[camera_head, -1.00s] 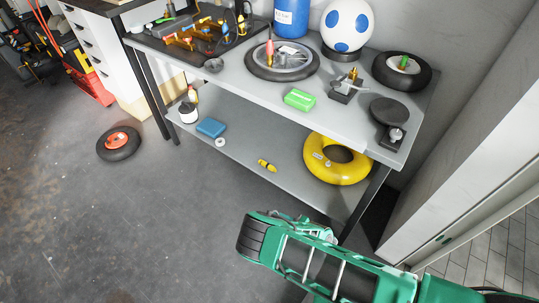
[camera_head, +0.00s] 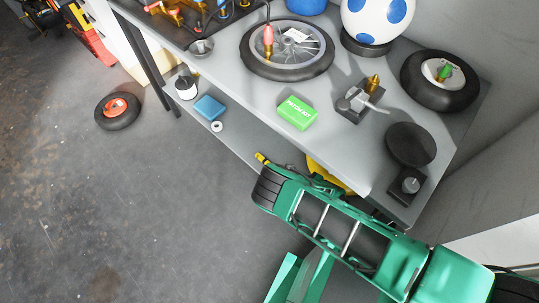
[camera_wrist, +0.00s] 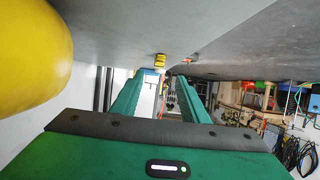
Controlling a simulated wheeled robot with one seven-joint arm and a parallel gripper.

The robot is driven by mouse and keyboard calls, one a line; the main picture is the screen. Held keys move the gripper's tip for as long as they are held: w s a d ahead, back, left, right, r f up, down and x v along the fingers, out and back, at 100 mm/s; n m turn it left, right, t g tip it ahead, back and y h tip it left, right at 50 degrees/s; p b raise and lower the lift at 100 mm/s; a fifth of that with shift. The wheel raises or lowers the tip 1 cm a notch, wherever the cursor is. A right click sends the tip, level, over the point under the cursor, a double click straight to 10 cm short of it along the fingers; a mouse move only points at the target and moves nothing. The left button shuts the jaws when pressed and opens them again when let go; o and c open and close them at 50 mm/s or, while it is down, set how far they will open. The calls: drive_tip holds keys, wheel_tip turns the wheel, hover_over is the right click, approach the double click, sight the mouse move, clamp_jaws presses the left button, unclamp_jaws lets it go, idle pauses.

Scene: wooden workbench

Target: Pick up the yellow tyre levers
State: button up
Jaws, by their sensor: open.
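The yellow tyre levers (camera_head: 262,158) are a small yellow and dark piece at the front edge of the lower shelf, partly hidden by my green arm in the head view. In the wrist view the yellow levers (camera_wrist: 160,61) lie on the grey shelf surface, beyond the fingertips and roughly in line with the gap. My gripper (camera_wrist: 160,84) is open, with two green fingers apart and nothing between them. I cannot make out its fingers in the head view.
A yellow ring (camera_head: 325,176) on the lower shelf is mostly hidden; it looms at the left in the wrist view (camera_wrist: 32,50). A blue box (camera_head: 209,107) and white-topped pot (camera_head: 186,88) share that shelf. The bench top (camera_head: 225,75) overhangs it. Floor at left is mostly clear.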

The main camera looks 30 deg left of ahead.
drive_tip(key=shift+w+a, duration=0.2)
drive_tip(key=shift+a, duration=0.1)
drive_tip(key=shift+r+x, duration=0.2)
drive_tip(key=shift+x, duration=4.95)
drive_tip(key=shift+a, duration=0.1)
clamp_jaws()
